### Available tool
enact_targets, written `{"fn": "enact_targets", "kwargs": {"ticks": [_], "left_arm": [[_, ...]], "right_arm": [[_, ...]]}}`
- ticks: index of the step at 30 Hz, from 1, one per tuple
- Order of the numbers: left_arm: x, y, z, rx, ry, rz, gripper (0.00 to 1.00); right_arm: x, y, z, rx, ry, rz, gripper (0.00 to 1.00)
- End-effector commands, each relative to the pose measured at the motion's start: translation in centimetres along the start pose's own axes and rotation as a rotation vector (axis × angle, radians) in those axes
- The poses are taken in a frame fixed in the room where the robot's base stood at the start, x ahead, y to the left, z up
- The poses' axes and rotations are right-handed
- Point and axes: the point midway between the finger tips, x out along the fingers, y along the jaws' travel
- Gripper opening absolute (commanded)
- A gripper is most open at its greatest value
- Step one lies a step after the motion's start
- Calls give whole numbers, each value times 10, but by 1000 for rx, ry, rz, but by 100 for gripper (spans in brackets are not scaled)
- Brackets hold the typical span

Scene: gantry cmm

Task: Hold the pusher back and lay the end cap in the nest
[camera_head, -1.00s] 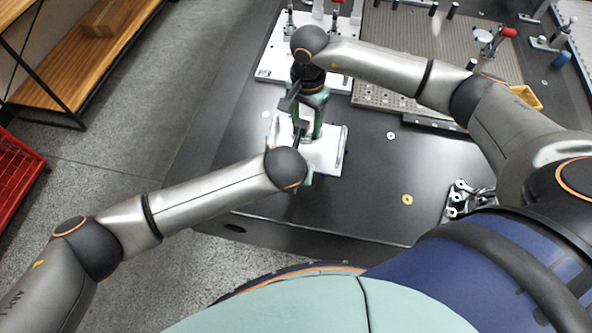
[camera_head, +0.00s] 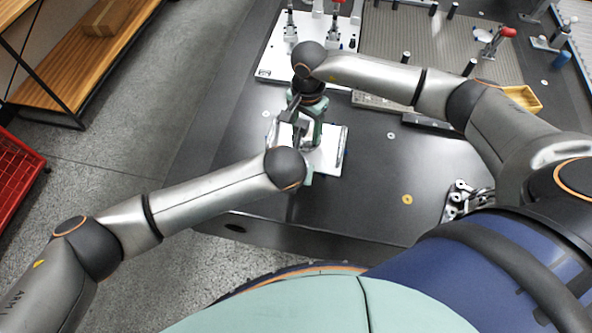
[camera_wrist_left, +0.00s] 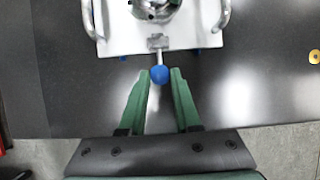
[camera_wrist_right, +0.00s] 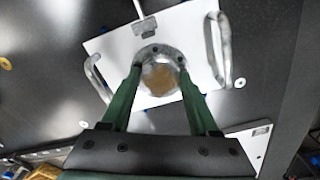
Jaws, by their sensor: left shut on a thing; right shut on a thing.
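A white fixture plate (camera_head: 328,155) with two metal bar handles lies on the dark table. The pusher's blue knob (camera_wrist_left: 160,75), on a short metal rod at the plate's edge, is between the fingers of my left gripper (camera_wrist_left: 159,78), which is shut on it. My right gripper (camera_wrist_right: 158,72) is shut on the end cap (camera_wrist_right: 160,53), a round metal flange with small holes and a brownish centre. The cap is over the middle of the plate. The nest is hidden beneath it, and I cannot tell whether the cap touches it.
Another white plate with clamps (camera_head: 277,62) stands behind, beside a perforated grey plate (camera_head: 400,40) with dark posts. A yellow bin (camera_head: 524,97) and a metal bracket (camera_head: 466,200) are to the right. A washer (camera_head: 407,199) lies on clear table at the front.

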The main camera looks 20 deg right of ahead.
Motion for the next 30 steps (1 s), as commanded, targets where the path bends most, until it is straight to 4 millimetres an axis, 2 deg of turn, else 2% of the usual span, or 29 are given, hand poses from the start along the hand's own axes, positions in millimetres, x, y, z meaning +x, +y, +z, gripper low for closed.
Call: {"fn": "enact_targets", "kwargs": {"ticks": [1,11,30], "left_arm": [[3,0,-7,0,17,1,0],[3,0,-7,0,17,2,0],[3,0,-7,0,17,2,0]], "right_arm": [[0,0,0,0,0,-1,0],[1,0,0,0,0,-1,0],[18,-1,0,0,0,-1,0]]}}
